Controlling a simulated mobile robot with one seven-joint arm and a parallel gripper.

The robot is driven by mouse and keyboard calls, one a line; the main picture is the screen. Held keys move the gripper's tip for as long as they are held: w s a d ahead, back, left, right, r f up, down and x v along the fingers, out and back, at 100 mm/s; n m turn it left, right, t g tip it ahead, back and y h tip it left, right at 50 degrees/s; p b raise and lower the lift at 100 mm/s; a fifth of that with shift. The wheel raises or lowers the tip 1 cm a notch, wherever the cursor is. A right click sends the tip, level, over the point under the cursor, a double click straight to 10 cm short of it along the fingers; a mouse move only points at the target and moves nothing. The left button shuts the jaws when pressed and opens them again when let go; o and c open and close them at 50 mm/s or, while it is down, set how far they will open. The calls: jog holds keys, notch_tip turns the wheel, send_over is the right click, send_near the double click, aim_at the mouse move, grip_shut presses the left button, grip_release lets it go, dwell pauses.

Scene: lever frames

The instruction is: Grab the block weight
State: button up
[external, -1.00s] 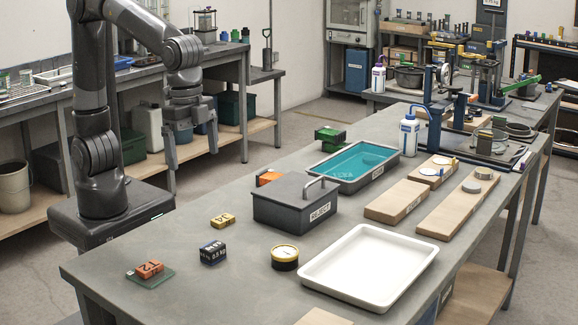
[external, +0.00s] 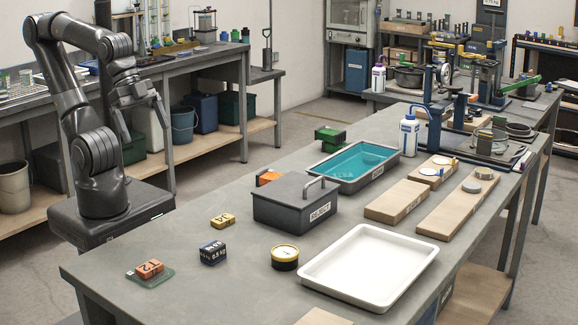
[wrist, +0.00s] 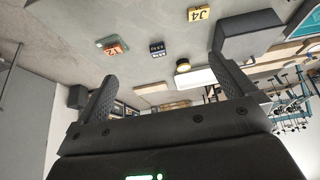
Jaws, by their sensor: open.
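A small dark blue block with white kg lettering (external: 213,253), which looks like the block weight, sits on the near left part of the grey table. It also shows in the wrist view (wrist: 158,48), upper middle, between the directions of my two fingers. My gripper (external: 147,134) is open and empty. It hangs in the air past the table's left edge, above and well apart from the block. In the wrist view both fingers of my gripper (wrist: 163,72) are spread with nothing between them.
Near the block are a yellow block (external: 223,221), an orange block (external: 149,268) on a green plate (external: 161,282) and a round gauge (external: 284,263). A grey lidded box (external: 290,212) and a white tray (external: 318,292) stand to the right. Bare tabletop surrounds the block.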

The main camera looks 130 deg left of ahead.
jog(key=c, duration=0.6)
jog(key=g, duration=0.6)
send_over(214, 246)
notch_tip(214, 246, down, 12)
notch_tip(214, 246, down, 10)
jog(key=shift+f, duration=0.25)
